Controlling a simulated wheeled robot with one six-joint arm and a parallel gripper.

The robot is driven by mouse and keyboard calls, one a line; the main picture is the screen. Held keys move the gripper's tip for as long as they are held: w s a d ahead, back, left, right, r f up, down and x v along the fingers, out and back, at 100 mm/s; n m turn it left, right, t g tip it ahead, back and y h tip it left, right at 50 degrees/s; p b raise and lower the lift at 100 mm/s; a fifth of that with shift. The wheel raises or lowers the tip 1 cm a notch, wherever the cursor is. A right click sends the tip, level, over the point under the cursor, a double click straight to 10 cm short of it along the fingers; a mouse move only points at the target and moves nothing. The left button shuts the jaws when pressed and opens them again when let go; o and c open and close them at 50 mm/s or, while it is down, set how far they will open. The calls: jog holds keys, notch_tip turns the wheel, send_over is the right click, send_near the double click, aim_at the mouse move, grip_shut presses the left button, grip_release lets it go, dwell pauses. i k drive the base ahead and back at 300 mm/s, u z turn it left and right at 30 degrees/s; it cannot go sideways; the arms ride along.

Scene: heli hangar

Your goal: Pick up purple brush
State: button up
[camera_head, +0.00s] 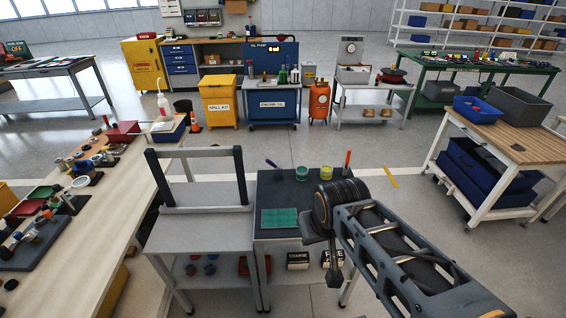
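A thin purple handle (271,163), which looks like the purple brush, leans at the back left of a small dark-topped table (262,192). Its lower end is not clear at this size, so I cannot tell what it stands in. My gripper (323,250) hangs at the front right of that table, to the right of and nearer than the purple handle, and apart from it. My wrist and arm hide the table's right part. I see no object in the gripper, but its finger gap is not clear.
Two jars, one green-topped (302,173) and one yellow (326,173), and a red handle (347,160) stand along the table's back. A green mat (279,218) lies in front.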

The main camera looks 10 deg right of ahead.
aim_at(271, 164)
jog(key=u, duration=0.05)
jog(key=i, duration=0.9)
jog(key=u, duration=0.8)
